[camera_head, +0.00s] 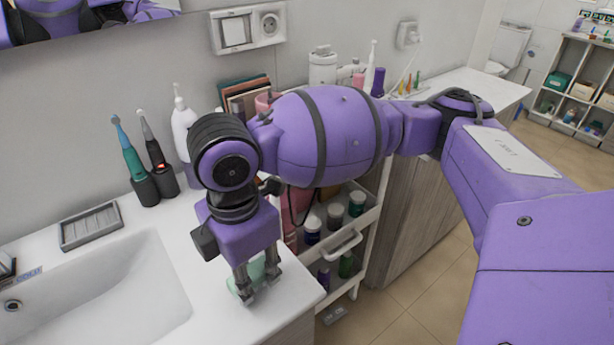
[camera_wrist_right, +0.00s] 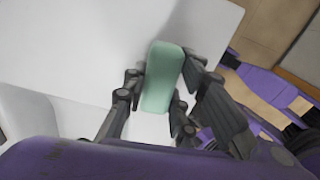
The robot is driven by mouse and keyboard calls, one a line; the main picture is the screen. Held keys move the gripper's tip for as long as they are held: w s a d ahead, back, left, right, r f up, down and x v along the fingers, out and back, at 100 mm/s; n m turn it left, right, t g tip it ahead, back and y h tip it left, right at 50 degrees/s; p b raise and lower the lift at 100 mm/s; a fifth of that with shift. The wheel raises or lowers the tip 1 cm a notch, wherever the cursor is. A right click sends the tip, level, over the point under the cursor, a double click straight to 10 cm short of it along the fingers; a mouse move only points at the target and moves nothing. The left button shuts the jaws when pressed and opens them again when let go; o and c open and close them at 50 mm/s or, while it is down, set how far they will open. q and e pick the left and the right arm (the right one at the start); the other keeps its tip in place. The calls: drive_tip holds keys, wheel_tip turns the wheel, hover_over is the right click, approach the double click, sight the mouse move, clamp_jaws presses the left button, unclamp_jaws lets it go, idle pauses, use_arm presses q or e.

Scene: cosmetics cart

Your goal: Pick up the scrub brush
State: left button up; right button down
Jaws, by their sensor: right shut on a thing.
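The scrub brush shows as a pale green block (camera_wrist_right: 162,78) in the right wrist view, between the fingers of my right gripper (camera_wrist_right: 160,92). In the head view, the green brush (camera_head: 254,272) is partly hidden by the fingers of the right gripper (camera_head: 257,280), at the right front corner of the white sink counter. The right gripper points down and is shut on the brush. I cannot tell whether the brush touches the counter or is just above it. The bristles are not visible. My left gripper is not in view.
The sink basin (camera_head: 110,300) lies left of the gripper. A grey soap dish (camera_head: 90,226), two electric toothbrushes (camera_head: 135,165) and a white bottle (camera_head: 183,125) stand along the back. A cart (camera_head: 350,225) with several jars is close on the right, beyond the counter edge.

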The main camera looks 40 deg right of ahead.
use_arm(q)
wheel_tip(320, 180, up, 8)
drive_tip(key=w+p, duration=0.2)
drive_tip(key=p, duration=0.5)
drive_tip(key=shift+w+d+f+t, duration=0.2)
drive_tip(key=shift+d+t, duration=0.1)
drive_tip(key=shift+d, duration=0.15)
use_arm(e)
drive_tip(key=s+a+r, duration=0.6)
drive_tip(key=s+r, duration=0.5)
drive_tip(key=s, duration=0.1)
drive_tip(key=shift+s+a+r, duration=0.2)
drive_tip(key=shift+a, duration=0.2)
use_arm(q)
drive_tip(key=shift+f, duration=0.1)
use_arm(e)
drive_tip(key=shift+f, duration=0.1)
